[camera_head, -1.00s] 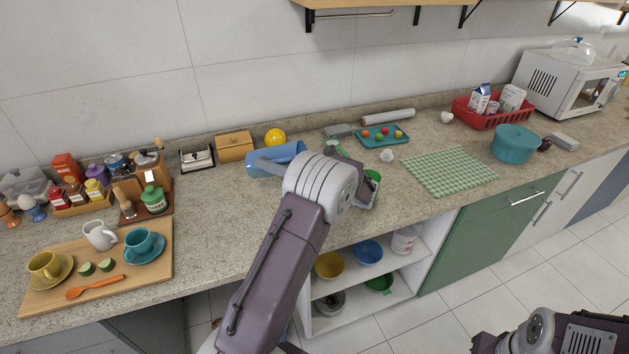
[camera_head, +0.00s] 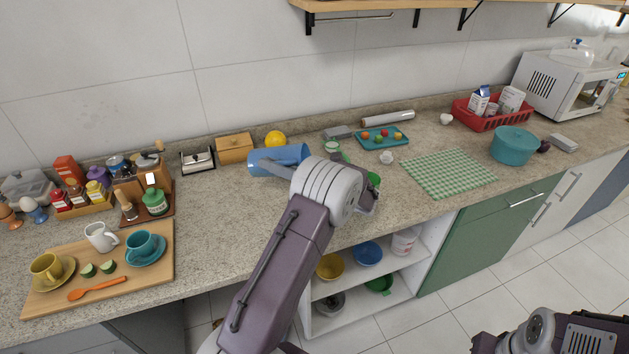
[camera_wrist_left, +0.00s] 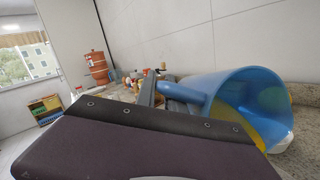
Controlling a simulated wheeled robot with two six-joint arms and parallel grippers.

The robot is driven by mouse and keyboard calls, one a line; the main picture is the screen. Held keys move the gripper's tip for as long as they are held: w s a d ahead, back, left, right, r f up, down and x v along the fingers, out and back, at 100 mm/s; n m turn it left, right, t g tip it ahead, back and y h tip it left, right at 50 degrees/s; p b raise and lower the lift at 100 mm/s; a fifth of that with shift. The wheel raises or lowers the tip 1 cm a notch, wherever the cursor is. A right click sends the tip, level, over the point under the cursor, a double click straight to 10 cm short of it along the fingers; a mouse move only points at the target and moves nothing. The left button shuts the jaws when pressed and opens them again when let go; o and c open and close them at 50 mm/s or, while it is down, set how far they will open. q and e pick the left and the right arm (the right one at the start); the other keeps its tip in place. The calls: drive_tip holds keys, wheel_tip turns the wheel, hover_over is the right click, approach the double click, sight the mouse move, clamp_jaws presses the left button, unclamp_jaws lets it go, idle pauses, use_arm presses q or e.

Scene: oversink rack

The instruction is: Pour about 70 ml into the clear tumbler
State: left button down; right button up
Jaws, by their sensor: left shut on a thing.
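A translucent blue pitcher (camera_head: 262,161) is tipped far over, nearly on its side, above the back of the counter. My left gripper (camera_wrist_left: 150,92) is shut on its handle; its jaws are mostly hidden behind my wrist in the head view. In the left wrist view the wide mouth of the pitcher (camera_wrist_left: 235,98) shows at the right, with yellow patches inside or seen through its wall; I cannot tell which. I cannot make out the clear tumbler; my left wrist covers part of the counter. Only part of my right arm shows at the lower right, without fingertips.
A yellow ball (camera_head: 275,139) and a wooden box (camera_head: 235,148) stand behind the pitcher. A green item (camera_head: 374,179) is partly hidden by my wrist. A teal tray (camera_head: 366,143) and checkered cloth (camera_head: 448,172) lie right. A cutting board (camera_head: 150,276) with cups lies left.

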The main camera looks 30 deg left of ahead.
use_arm(q)
drive_tip(key=shift+d+r+y, duration=0.2)
drive_tip(key=shift+r+y, duration=0.05)
drive_tip(key=shift+y, duration=0.05)
idle(1.1)
idle(0.5)
drive_tip(key=shift+s+a+f+b, duration=0.1)
drive_tip(key=shift+a+f+b, duration=0.25)
drive_tip(key=shift+a, duration=0.1)
drive_tip(key=h+p, duration=0.1)
drive_tip(key=a+h+p, duration=0.1)
drive_tip(key=p, duration=0.1)
drive_tip(key=shift+s+a+r+n+h, duration=0.3)
drive_tip(key=shift+a+r+h, duration=0.05)
drive_tip(key=shift+r+h, duration=0.05)
drive_tip(key=f+h+p, duration=0.1)
drive_tip(key=f+p, duration=0.1)
drive_tip(key=shift+s+a+t+h+p, duration=0.1)
drive_tip(key=shift+a+t+h+p, duration=0.2)
drive_tip(key=shift+h+p, duration=0.1)
drive_tip(key=shift+s+a+f+h+p, duration=0.15)
drive_tip(key=shift+f+h, duration=0.15)
drive_tip(key=shift+f, duration=0.25)
drive_tip(key=shift+w+a+f+h+p, duration=0.15)
drive_tip(key=shift+f+h, duration=0.15)
drive_tip(key=shift+f, duration=0.25)
drive_tip(key=shift+d, duration=0.15)
